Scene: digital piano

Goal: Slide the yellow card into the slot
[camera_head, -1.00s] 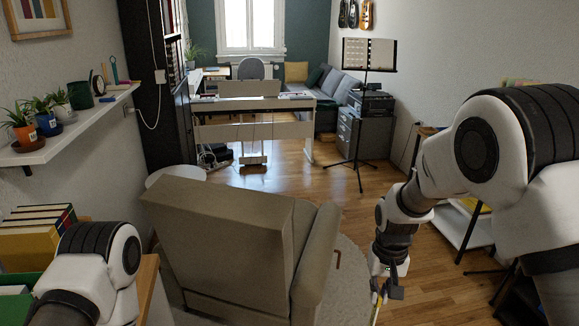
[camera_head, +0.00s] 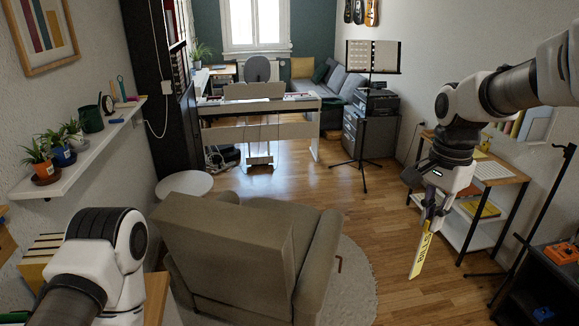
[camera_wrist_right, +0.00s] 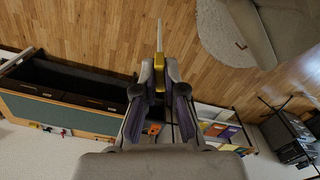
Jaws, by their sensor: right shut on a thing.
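The yellow card (camera_head: 421,256) with dark lettering hangs from my right gripper (camera_head: 431,214) in the head view, tilted, its long end pointing down. It is above the wooden floor, to the right of the armchair. In the right wrist view my gripper (camera_wrist_right: 159,78) is shut on the card (camera_wrist_right: 159,60), which shows almost edge-on and points away from the fingers. I cannot make out the slot in either view. My left arm shows at the lower left of the head view, but its gripper is out of view.
An armchair (camera_head: 235,250) stands on a round rug in front of me. A side table (camera_head: 497,190) with a lower shelf is at the right, beside a dark cabinet (camera_head: 548,280). A wall shelf (camera_head: 85,160) with plants is at the left. The floor between armchair and side table is clear.

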